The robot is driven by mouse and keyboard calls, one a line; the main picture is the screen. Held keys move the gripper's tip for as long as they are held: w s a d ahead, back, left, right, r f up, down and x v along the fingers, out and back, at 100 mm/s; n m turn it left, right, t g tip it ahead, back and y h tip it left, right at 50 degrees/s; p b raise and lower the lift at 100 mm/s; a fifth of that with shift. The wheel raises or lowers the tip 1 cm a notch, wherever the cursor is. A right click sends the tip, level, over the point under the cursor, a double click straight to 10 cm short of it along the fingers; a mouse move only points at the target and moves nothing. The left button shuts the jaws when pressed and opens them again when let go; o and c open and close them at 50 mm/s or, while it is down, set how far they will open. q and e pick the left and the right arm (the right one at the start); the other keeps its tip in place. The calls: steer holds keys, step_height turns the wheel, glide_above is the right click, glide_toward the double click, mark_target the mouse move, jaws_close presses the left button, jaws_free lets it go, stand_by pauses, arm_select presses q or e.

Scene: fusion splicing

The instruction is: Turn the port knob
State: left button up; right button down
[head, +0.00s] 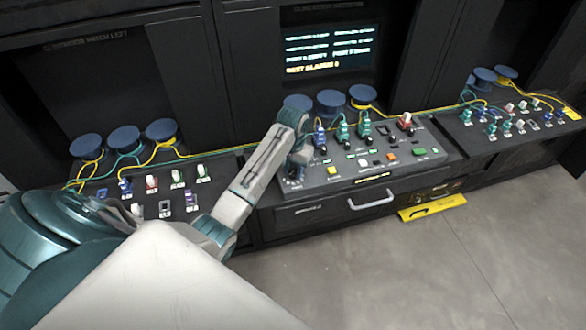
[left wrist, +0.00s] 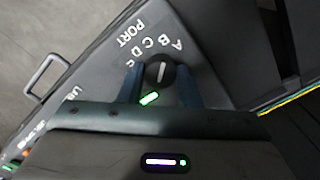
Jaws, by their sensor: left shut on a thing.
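The port knob (left wrist: 160,72) is a round black dial with a white pointer line, seen in the left wrist view. White letters A, B, C, D and the word PORT are printed around it on the dark panel. My left gripper (left wrist: 160,84) is shut on the knob, with one blue-grey finger on each side. In the head view my left gripper (head: 296,166) is at the left end of the middle console (head: 330,196), and the knob is hidden behind it. A small green light glows beside the knob in the wrist view. My right gripper is not in view.
The middle console carries a yellow button (head: 333,170), a green button (head: 419,152), plugged connectors and a drawer handle (head: 372,200). Side panels with connectors and blue spools (head: 124,138) stand left and right. A lit screen (head: 329,50) is behind.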

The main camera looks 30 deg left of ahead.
arm_select(q)
steer(key=shift+n, duration=0.6)
steer(key=o, duration=1)
steer(key=shift+w+r, duration=0.1)
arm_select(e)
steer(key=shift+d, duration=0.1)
